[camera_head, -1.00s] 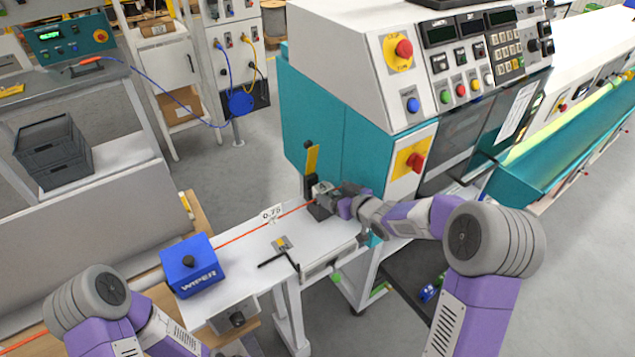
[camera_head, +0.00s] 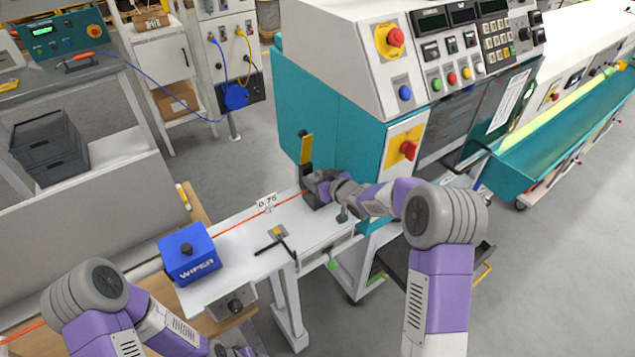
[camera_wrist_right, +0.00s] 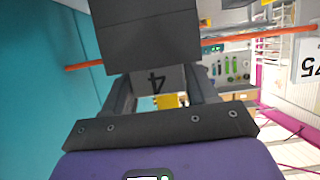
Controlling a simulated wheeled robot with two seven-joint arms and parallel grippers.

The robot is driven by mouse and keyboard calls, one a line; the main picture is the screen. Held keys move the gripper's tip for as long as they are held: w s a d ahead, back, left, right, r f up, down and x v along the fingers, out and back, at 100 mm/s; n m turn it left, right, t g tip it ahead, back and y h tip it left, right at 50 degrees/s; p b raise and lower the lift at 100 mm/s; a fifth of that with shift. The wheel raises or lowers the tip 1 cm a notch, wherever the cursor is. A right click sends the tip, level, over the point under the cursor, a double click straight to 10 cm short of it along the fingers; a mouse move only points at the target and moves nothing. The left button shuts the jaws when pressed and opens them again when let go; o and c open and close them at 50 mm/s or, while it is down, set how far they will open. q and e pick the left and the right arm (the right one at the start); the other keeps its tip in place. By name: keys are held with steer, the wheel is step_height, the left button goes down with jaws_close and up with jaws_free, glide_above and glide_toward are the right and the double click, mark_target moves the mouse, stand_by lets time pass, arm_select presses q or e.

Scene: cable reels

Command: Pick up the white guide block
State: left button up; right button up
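The guide block (camera_wrist_right: 172,78), pale grey-white with an upside-down "4", shows in the right wrist view between the fingers of my right gripper (camera_wrist_right: 160,90). The fingers flank it closely; a dark block (camera_wrist_right: 150,38) hides their tips, so I cannot tell whether they press on it. In the head view my right gripper (camera_head: 318,186) is at the far end of the white table, by a dark post with a yellow lever (camera_head: 306,149), and covers the guide block. My left arm is at the bottom left; its gripper is out of frame.
An orange cable (camera_head: 240,219) runs along the white table (camera_head: 232,246) past a "0.75" label (camera_head: 267,202). A blue WIPER box (camera_head: 188,255) and a small black-handled tool (camera_head: 273,240) are on this table. The teal machine (camera_head: 345,140) stands close behind my right gripper.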

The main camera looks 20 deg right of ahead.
steer(key=c, duration=0.6)
steer(key=shift+r, duration=0.15)
